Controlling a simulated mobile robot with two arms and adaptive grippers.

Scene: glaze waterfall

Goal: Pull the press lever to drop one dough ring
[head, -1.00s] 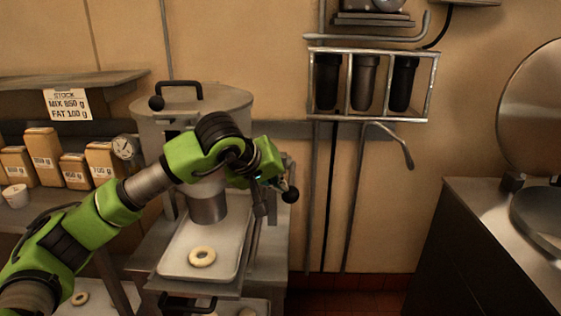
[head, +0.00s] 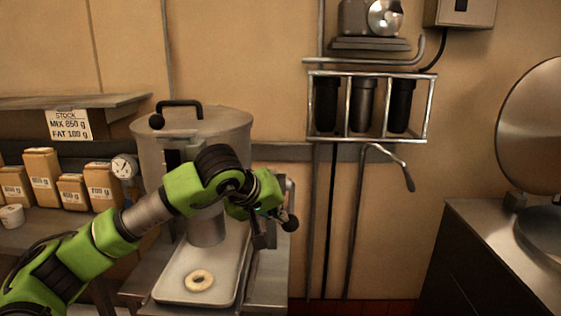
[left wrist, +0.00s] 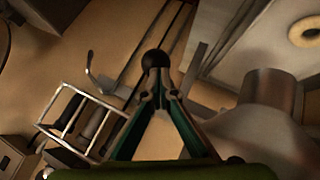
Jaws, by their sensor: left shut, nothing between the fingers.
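The dough press (head: 226,132) is a grey metal drum with a black lid handle and a nozzle (head: 206,229) over a tray (head: 168,290). One pale dough ring (head: 199,281) lies on the tray; it also shows in the left wrist view (left wrist: 304,33). The lever's black knob (head: 290,223) is at the press's right side. My left gripper (head: 272,228) is beside it. In the left wrist view its fingers (left wrist: 154,88) are closed together, with the knob (left wrist: 155,58) right at their tips. Whether they touch cannot be told. My arm hides part of the press and lever.
Ingredient bags (head: 42,167) and a small white cup (head: 11,215) stand on the left shelf. A wall rack (head: 367,138) with dark cylinders and hanging pipes is to the right. A steel counter (head: 470,222) is far right. The floor gap before the wall is free.

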